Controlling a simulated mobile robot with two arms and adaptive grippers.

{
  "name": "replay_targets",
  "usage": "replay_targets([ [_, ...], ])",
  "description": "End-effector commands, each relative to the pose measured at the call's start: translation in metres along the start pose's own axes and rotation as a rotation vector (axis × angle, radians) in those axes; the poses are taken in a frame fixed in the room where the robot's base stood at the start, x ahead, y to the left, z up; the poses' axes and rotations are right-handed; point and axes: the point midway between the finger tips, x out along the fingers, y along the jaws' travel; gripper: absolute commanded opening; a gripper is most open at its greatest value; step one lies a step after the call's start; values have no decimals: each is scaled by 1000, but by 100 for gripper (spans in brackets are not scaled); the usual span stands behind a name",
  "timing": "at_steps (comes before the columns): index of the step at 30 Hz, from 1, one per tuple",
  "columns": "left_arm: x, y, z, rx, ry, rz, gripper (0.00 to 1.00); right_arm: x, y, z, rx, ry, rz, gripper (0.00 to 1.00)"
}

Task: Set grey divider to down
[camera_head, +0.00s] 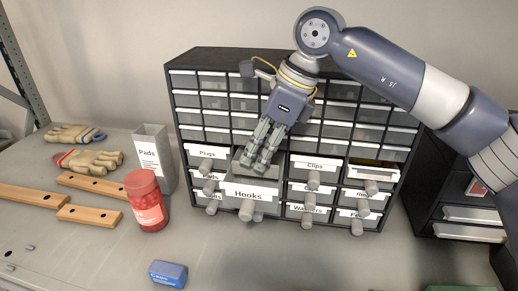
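My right gripper (260,162) points down at the front of the small-parts cabinet (180,62), with its fingertips over the pulled-out drawer labelled Hooks (250,205). The fingers look close together, but I cannot tell whether they are shut on anything. The drawer sticks out toward me, and a grey surface shows at its back beside the fingers. I cannot make out the grey divider for certain; the gripper covers much of the drawer's inside. My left gripper is not in view.
Left of the cabinet stand a grey Pads box (153,160) and a red jar (146,203). Gloves (90,160) and wooden bars (92,186) lie further left. A blue box (168,273) lies in front. Another drawer (374,172) at right is slightly open.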

Motion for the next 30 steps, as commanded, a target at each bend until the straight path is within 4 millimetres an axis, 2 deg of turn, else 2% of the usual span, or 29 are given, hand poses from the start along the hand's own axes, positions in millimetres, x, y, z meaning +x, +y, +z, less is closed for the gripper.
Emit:
replay_targets([
  [8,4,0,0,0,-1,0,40,4,0,-2,0,0,0,0],
  [17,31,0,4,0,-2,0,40,34,0,-14,1,1,3,0],
  [26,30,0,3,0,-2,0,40,35,0,-15,1,4,4,0],
  [27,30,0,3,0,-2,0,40,35,0,-15,1,5,4,23],
  [30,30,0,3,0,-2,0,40,35,0,-15,0,5,3,42],
])
